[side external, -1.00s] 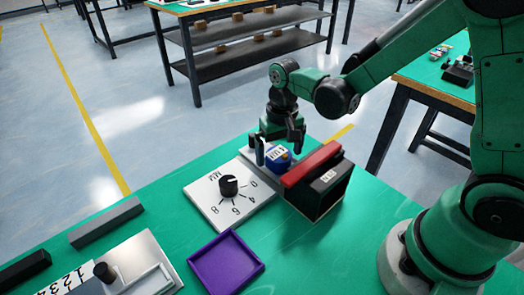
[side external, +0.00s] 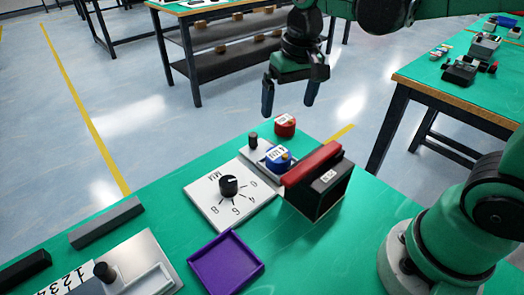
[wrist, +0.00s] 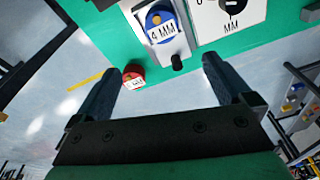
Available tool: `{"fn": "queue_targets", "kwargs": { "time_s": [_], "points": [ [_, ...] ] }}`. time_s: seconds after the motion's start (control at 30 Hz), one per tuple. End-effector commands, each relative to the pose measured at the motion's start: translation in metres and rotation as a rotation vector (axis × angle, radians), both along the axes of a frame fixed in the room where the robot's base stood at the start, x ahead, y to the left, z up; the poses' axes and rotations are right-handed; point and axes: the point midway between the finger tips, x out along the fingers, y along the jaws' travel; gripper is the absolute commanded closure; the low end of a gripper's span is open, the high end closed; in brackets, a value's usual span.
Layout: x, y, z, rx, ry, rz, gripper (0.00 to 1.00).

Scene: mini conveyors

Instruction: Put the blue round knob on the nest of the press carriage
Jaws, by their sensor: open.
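The blue round knob (side external: 278,158), with a white label, sits on the light grey press carriage (side external: 257,154), close beside the black press with the red top (side external: 318,180). In the wrist view the blue knob (wrist: 153,18) shows a "4 MM" label and rests on the grey carriage plate (wrist: 183,46); the nest under it is hidden. My gripper (side external: 289,99) is open and empty, raised above and behind the knob, apart from it. In the wrist view its two fingers (wrist: 157,78) are spread with nothing between them.
A red round knob (side external: 285,125) stands at the table's back edge, below my gripper. A white dial plate (side external: 205,197) marked MM lies left of the carriage. A purple tray (side external: 226,263) lies in front, and a grey bar (side external: 106,222) lies to the left.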

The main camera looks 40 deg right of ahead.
Motion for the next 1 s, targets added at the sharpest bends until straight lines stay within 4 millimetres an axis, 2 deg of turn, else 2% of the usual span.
{"fn": "queue_targets", "kwargs": {
  "time_s": [0.2,0.4,1.0],
  "points": [
    [-0.030,-0.005,-0.003,-0.037,-0.277,0.134,0.02],
    [-0.044,-0.007,-0.011,-0.083,-0.450,0.215,0.02],
    [-0.045,-0.007,-0.013,-0.097,-0.489,0.233,0.02]
  ]
}}
